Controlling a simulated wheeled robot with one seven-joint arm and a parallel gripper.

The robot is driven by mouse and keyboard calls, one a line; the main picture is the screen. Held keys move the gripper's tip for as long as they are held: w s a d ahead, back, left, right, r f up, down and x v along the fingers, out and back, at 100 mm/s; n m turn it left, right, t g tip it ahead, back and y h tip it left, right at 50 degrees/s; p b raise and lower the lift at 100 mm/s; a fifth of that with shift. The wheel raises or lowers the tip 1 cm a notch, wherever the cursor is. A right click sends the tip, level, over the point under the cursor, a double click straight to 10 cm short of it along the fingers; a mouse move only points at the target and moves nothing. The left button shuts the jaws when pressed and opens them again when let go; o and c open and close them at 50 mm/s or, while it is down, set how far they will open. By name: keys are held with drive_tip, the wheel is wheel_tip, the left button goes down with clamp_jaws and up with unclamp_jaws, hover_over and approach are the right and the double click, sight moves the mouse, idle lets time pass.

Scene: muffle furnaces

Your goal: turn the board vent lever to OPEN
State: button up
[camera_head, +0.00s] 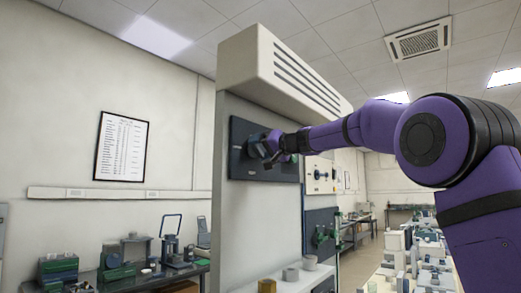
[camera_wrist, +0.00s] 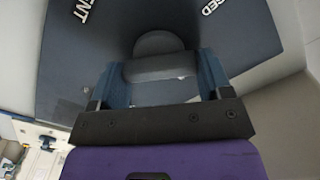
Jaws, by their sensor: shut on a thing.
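The board (camera_head: 240,165) is a dark blue-grey panel mounted high on the pale upright wall. In the wrist view the board (camera_wrist: 60,62) carries white lettering, partly cut off, reading "ENT" at the upper left and "SED" at the upper right. The vent lever (camera_wrist: 158,68) is a dark grey bar on a rounded hub. My gripper (camera_head: 272,146) is at the board in the head view. In the wrist view my gripper (camera_wrist: 160,75) has its blue fingers on both sides of the lever bar, shut on it. No OPEN marking is visible.
A second, pale panel (camera_head: 319,175) is right of the board, with a dark panel (camera_head: 320,233) below it. A vented hood (camera_head: 290,70) overhangs the wall. Small pale cylinders (camera_head: 290,273) stand on a ledge below. Equipment-laden benches are at left and right.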

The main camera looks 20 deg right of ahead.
drive_tip(key=m, duration=0.5)
drive_tip(key=shift+d+f+m, duration=0.1)
drive_tip(key=shift+m, duration=0.3)
drive_tip(key=m, duration=0.4)
drive_tip(key=shift+f+m, duration=0.1)
drive_tip(key=shift+m, duration=0.2)
drive_tip(key=o, duration=0.9)
drive_tip(key=v, duration=1)
drive_tip(key=shift+s+d, duration=0.25)
